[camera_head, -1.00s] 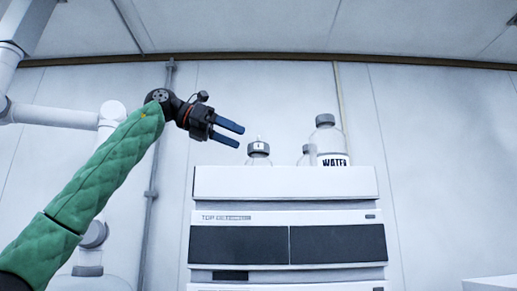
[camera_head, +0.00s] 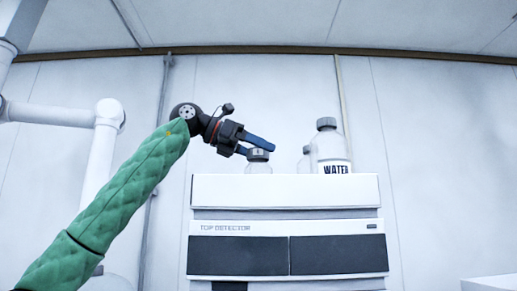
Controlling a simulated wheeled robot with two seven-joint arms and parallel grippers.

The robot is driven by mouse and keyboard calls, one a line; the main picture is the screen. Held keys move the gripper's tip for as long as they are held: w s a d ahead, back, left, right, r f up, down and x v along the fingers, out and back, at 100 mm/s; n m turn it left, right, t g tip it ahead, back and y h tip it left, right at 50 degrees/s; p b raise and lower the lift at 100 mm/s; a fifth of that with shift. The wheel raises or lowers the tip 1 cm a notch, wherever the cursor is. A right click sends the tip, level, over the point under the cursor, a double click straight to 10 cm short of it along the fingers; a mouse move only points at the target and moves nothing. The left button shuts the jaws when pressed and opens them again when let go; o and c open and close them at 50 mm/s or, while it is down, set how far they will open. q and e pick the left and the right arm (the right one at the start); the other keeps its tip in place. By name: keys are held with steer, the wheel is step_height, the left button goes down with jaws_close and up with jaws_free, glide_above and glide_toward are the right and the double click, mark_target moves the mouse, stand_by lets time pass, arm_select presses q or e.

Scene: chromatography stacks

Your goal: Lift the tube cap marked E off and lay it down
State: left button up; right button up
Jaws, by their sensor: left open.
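A small clear bottle (camera_head: 258,168) stands upright on top of the white instrument stack. Its dark grey cap (camera_head: 258,155) is on it, with a small light mark too small to read. My left gripper (camera_head: 258,148) is open, its blue fingers pointing right and slightly down at the cap. One finger passes just above or behind the cap and the other ends at its left side. I cannot tell whether they touch it. My right gripper is not in view.
A larger bottle labelled WATER (camera_head: 328,150) with a grey cap stands to the right, with a smaller clear bottle (camera_head: 305,160) beside it. The white stack (camera_head: 285,191) marked TOP DETECTOR holds them. Its top between the bottles is mostly bare.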

arm_select(q)
steer(key=shift+f, duration=0.1)
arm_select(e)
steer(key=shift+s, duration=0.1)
arm_select(q)
steer(key=c, duration=1.1)
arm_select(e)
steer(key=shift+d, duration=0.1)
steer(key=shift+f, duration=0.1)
